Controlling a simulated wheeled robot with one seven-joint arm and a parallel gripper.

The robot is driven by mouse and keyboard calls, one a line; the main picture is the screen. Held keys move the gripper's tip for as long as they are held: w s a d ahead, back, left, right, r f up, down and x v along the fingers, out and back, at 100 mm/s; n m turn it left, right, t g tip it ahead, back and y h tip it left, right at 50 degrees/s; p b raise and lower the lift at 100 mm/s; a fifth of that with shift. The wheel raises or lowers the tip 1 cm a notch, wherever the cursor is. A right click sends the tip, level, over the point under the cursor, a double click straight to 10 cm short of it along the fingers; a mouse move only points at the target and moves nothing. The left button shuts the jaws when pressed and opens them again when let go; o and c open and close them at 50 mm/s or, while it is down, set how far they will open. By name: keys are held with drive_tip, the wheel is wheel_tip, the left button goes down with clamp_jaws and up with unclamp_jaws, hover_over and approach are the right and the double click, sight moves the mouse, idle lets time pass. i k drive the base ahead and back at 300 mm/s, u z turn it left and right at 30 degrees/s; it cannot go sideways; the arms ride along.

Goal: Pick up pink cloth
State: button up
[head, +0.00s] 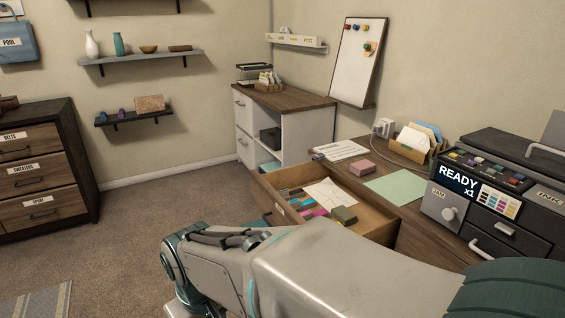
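A small dusty-pink block-like thing (361,168) lies on the wooden desk top, behind the open drawer and left of a pale green sheet. It looks like a folded cloth, but it is too small to be sure. A brighter pink piece (317,211) lies among the coloured items in the open drawer; whether it is cloth I cannot tell. My arm crosses the bottom of the view in front of the drawer, its far part bending down at the lower left. My gripper's fingers do not show, and the pink thing on the desk is well apart from the arm.
The open drawer (269,196) sticks out from the desk and holds coloured pieces, paper and an olive block (344,215). A pale green sheet (396,187), a file holder (412,149) and a printer (473,205) stand on the desk.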

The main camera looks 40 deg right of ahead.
sight(365, 167)
drive_tip(key=z, duration=1.45)
